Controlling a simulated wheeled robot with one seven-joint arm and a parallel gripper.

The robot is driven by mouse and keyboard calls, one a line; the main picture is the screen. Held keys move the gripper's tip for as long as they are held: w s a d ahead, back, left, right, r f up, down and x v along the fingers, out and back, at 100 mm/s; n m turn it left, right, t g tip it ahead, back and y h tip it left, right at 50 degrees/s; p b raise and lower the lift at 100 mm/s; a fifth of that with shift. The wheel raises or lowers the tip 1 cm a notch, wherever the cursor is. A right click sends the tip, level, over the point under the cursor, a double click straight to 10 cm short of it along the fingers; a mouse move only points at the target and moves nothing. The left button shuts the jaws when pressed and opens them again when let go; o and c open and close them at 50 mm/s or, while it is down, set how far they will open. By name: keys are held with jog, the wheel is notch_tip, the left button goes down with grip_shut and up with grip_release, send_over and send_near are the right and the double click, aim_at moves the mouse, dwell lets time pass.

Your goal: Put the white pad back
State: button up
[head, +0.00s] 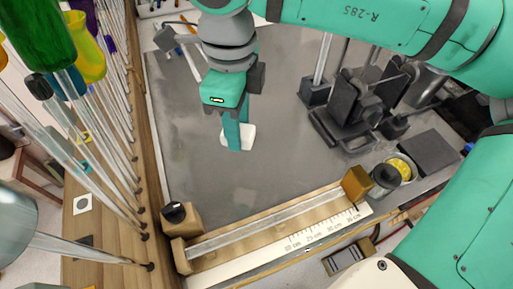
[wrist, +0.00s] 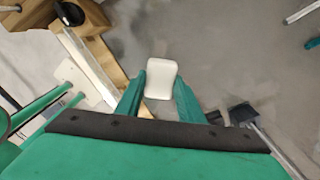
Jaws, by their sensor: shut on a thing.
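The white pad (wrist: 161,76) is a small rounded block held between the two teal fingertips of my gripper (wrist: 158,92) in the wrist view. In the head view the pad (head: 246,133) shows beside the fingers of my gripper (head: 238,140), over the grey bench top (head: 190,165). My gripper points down and is shut on the pad. Part of the pad is hidden behind the fingers in the head view. I cannot tell how high it is above the bench.
A wooden rail with a ruler scale (head: 325,228) and end blocks runs along the near edge. A black clamp device (head: 350,115) and a dish with yellow bits (head: 400,168) stand at right. The bench's middle is clear.

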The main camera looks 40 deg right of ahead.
jog(key=s+d+n, duration=0.3)
jog(key=s, duration=0.4)
jog(key=s+d+n, duration=0.3)
jog(key=s+n, duration=0.1)
jog(key=s, duration=0.3)
jog(key=w+f, duration=0.3)
jog(key=w, duration=0.1)
jog(key=w+f, duration=0.6)
jog(key=w, duration=0.1)
jog(key=shift+w+d+f, duration=0.25)
jog(key=shift+w+d, duration=0.05)
jog(key=shift+w, duration=0.05)
jog(key=shift+w+f, duration=0.25)
jog(key=shift+f, duration=0.05)
jog(key=shift+w+f, duration=0.15)
jog(key=shift+f, duration=0.75)
jog(key=shift+w+f, duration=0.15)
jog(key=shift+f, duration=0.75)
jog(key=shift+f, duration=0.15)
jog(key=o, duration=1)
